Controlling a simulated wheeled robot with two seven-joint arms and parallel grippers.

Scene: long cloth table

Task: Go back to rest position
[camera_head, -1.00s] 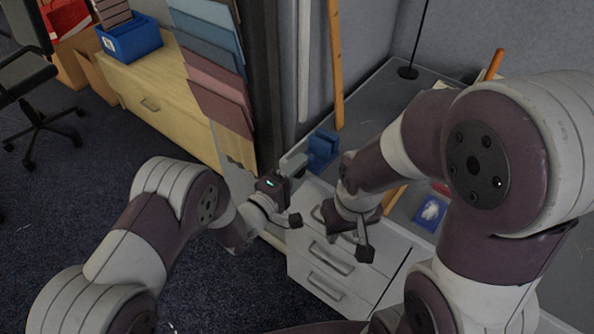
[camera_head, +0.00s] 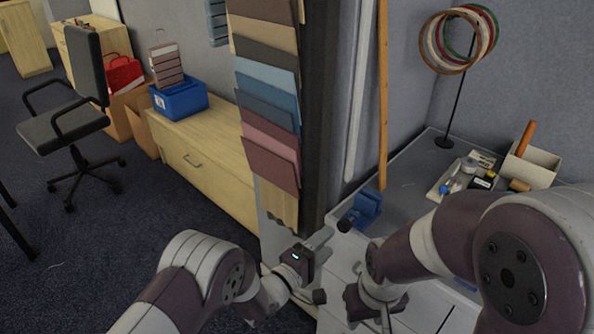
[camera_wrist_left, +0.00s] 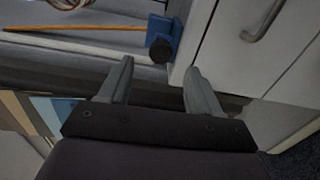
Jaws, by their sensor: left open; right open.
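My left gripper (camera_head: 320,268) is open, in front of the white drawer cabinet at the lower middle of the head view. In the left wrist view its two fingers (camera_wrist_left: 158,84) are spread with nothing between them. My right gripper (camera_head: 368,312) hangs low beside it, to the right and partly cut off by the lower edge. It is open, and I see nothing held in it. Both arms are bent and clear of each other.
A blue clamp-like tool (camera_head: 367,207) with a black knob sits at the grey worktop's edge, close to my left gripper; it also shows in the left wrist view (camera_wrist_left: 162,28). Hoops (camera_head: 458,40) hang on a stand. A white tray (camera_head: 462,176) lies behind my right arm.

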